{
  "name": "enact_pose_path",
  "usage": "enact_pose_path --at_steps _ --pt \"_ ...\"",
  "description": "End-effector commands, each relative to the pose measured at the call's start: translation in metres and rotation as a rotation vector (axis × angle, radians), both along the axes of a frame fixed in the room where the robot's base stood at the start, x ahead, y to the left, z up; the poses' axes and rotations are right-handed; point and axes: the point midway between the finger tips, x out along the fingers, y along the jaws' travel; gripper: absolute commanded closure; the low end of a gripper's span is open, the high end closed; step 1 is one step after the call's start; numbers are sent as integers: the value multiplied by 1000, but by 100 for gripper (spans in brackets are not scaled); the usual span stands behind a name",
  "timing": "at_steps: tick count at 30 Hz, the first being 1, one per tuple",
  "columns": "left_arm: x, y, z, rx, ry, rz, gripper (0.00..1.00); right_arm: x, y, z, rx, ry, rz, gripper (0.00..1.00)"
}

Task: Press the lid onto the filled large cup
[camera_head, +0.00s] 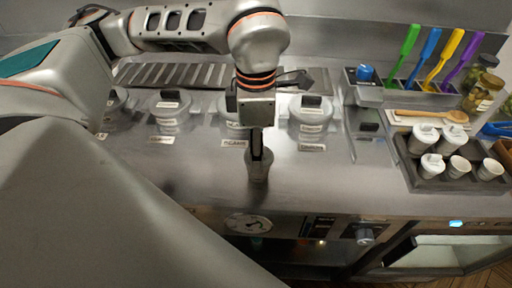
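Several white cups stand in a dark tray (430,184) at the right of the counter. The two larger cups at the back, a left one (423,142) and a right one (453,138), seem to have white lids on. A smaller front cup (432,167) also looks lidded. Two front cups, a middle one (458,167) and a right one (489,169), look open with tan insides. I cannot make out a loose lid. My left gripper (258,170) points down over the middle of the counter, well left of the tray; its finger opening is hidden. My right gripper is not in view.
Lidded containers (310,120) with labels line the counter back. Coloured-handled utensils (430,60) stand behind the tray, with a wooden spoon (420,114) and jars (482,93) nearby. The counter front (330,185) between gripper and tray is clear.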

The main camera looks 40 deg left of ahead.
Motion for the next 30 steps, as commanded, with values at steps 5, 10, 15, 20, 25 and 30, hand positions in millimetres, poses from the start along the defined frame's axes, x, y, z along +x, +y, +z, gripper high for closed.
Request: enact_pose_path --at_steps 5,10,15,20,25,30 --pt "0 0 0 0 0 0 62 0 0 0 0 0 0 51" --pt "0 0 0 0 0 0 36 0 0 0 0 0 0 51" --pt "0 0 0 0 0 0 35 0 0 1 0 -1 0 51" --pt "0 0 0 0 0 0 21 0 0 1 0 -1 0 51" --pt "0 0 0 0 0 0 18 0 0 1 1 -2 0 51" --pt "0 0 0 0 0 0 18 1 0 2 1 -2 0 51"
